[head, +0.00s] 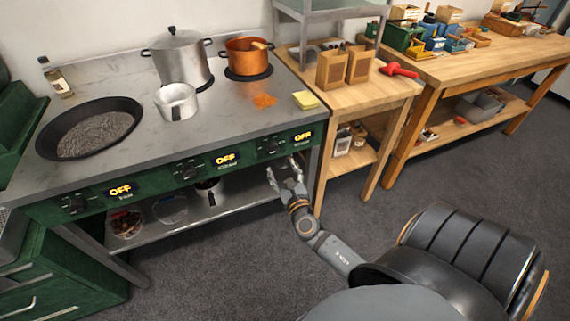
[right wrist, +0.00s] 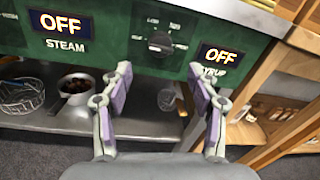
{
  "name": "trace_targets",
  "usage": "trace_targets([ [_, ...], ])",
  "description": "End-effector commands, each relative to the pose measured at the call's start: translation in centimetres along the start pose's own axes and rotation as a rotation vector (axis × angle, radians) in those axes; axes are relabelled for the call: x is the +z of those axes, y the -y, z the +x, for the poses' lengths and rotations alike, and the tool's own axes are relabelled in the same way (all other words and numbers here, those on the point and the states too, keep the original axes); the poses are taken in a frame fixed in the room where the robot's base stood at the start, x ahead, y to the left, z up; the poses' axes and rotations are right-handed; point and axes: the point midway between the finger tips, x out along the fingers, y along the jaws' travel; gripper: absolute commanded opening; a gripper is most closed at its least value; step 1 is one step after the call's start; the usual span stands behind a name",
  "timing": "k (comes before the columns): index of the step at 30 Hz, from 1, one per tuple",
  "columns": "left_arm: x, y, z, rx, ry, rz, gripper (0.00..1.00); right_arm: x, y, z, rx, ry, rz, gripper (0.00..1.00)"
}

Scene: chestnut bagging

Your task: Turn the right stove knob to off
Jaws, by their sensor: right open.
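The right stove knob (head: 270,148) is a dark round knob on the green front panel, just left of the rightmost display. In the right wrist view the knob (right wrist: 160,43) is ahead, between and beyond my fingertips. The display (right wrist: 220,57) to its right reads OFF, with SYRUP under it. My right gripper (head: 283,166) is open and empty, in front of the panel near that knob. In the right wrist view its fingers (right wrist: 160,73) are spread wide and appear apart from the knob. My left gripper is not in view.
The other two displays (head: 121,190) (head: 225,159) also read OFF. A copper pot (head: 246,58), a steel pot (head: 181,60) and a wide pan (head: 90,130) stand on the stove top. A lower shelf (head: 240,193) runs under the panel. A wooden table (head: 385,93) stands close on the right.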

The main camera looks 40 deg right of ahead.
Motion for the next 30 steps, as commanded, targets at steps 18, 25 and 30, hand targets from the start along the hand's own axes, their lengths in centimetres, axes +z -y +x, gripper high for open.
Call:
trace_targets([
  [18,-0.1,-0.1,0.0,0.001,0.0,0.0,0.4,0.0,0.0,-3.3,0.0,0.0,0.001,0.6],
  [25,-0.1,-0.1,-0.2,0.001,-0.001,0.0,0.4,-0.5,0.0,-3.3,0.0,-0.014,0.021,0.6],
  [30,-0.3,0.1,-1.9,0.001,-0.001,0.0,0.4,-8.4,0.3,-4.6,-0.047,-0.242,0.355,0.6],
])
